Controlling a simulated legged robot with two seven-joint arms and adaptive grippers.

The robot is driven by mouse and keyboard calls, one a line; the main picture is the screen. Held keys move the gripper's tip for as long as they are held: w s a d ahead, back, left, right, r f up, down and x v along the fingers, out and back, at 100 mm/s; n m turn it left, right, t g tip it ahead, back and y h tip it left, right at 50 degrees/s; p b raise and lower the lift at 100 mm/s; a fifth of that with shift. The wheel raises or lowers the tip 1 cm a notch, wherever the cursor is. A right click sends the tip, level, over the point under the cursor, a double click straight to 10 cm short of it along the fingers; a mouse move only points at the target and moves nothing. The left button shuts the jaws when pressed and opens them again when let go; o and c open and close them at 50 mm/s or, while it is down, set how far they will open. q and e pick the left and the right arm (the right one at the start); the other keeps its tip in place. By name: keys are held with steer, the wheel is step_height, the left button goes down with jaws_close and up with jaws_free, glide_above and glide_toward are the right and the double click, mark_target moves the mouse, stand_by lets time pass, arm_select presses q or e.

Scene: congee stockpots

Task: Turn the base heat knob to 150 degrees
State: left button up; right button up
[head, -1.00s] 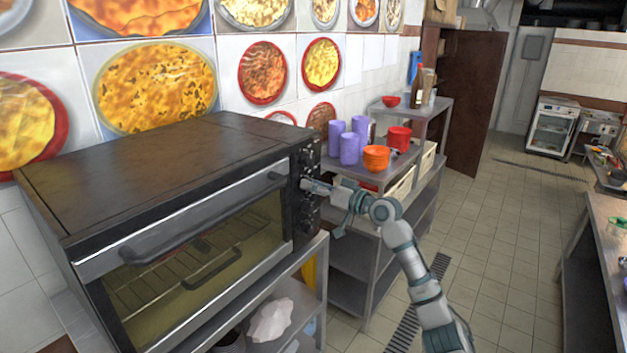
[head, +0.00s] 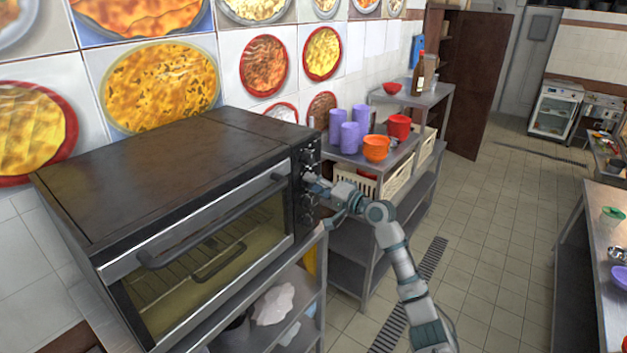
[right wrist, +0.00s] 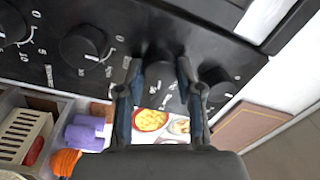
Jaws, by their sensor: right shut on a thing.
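The dark oven (head: 150,165) stands at the left in the head view, with a black control panel (head: 305,180) holding a column of knobs on its right front. My right gripper (head: 311,184) is at the middle of this column. In the right wrist view its two fingers (right wrist: 165,95) are shut on a black knob (right wrist: 160,70) on the panel, one finger on each side. Another knob (right wrist: 83,45) with a white pointer line is beside it, and more knobs show to both sides. The labels and the held knob's pointer cannot be read. My left gripper is not in view.
A metal shelf (head: 340,235) right of the oven holds purple cups (head: 349,136), orange bowls (head: 376,148) and cream crates (head: 398,181). A counter (head: 605,225) stands at the far right. The tiled floor (head: 490,240) between them is clear.

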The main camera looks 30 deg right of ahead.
steer(key=shift+f, duration=0.45)
steer(key=o, duration=1)
steer(key=shift+c, duration=0.2)
steer(key=shift+o, duration=1)
steer(key=shift+d+r, duration=0.15)
steer(key=v, duration=1.2)
steer(key=shift+d, duration=0.2)
steer(key=shift+w+a, duration=0.1)
steer(key=shift+w, duration=0.05)
